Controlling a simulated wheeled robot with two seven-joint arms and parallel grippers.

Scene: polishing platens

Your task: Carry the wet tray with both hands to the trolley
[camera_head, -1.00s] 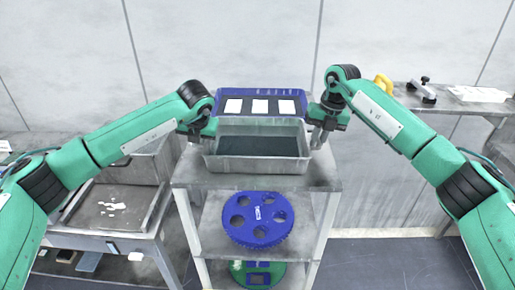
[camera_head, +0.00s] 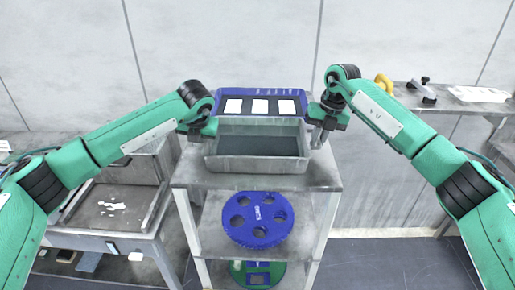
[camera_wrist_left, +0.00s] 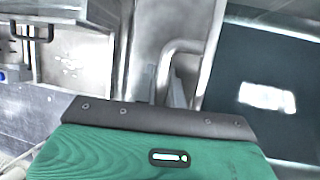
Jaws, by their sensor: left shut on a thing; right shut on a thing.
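The wet tray (camera_head: 256,163) is a grey metal tray with a dark floor. In the head view it sits over the front of the trolley's top shelf (camera_head: 200,180); I cannot tell whether it touches the shelf. My left gripper (camera_head: 208,130) is shut at the tray's left end. My right gripper (camera_head: 318,130) is shut at its right end. In the left wrist view, a bent metal handle (camera_wrist_left: 178,50) stands beside the dark tray floor (camera_wrist_left: 265,60), with a bright reflection.
A blue tray (camera_head: 232,94) with several white squares stands behind the wet tray. A blue disc with holes (camera_head: 257,232) lies on the shelf below. A wet metal sink (camera_head: 110,205) is at left. A side table (camera_head: 470,103) at right bears a yellow object (camera_head: 383,85).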

